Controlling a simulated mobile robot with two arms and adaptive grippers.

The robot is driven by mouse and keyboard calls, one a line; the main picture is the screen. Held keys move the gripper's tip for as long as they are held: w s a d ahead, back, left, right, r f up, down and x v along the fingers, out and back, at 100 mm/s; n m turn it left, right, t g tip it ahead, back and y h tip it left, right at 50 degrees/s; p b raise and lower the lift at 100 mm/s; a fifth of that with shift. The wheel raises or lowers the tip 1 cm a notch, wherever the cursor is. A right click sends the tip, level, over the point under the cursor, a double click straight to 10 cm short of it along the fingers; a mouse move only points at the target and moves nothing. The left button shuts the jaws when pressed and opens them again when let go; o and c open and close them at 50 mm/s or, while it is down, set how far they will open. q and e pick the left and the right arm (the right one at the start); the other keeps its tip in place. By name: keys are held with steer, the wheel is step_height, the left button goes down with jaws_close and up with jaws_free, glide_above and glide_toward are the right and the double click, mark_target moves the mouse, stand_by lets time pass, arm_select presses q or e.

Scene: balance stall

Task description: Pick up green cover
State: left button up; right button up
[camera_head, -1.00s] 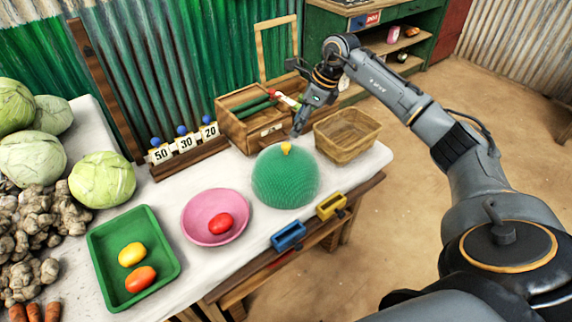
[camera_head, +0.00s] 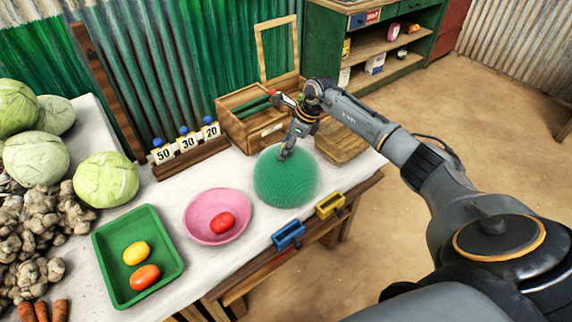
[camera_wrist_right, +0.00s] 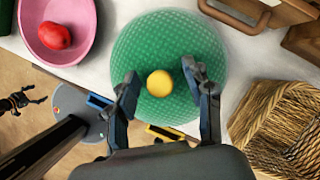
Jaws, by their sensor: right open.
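The green cover (camera_head: 287,184) is a mesh dome standing on the white table, right of the pink bowl. Its yellow knob (camera_wrist_right: 160,83) shows in the right wrist view, between the fingers. In the head view the gripper hides the knob. My right gripper (camera_head: 285,153) is over the top of the dome, pointing down. In the right wrist view the right gripper (camera_wrist_right: 166,88) is open, with one finger on each side of the knob and a gap on both sides. My left gripper is not in view.
A pink bowl (camera_head: 194,228) with a red tomato is left of the cover. A wicker basket (camera_wrist_right: 272,135) and wooden box (camera_head: 236,134) stand close by. Blue (camera_head: 289,235) and yellow (camera_head: 330,205) small bins are at the front edge.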

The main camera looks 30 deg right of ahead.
jaws_close()
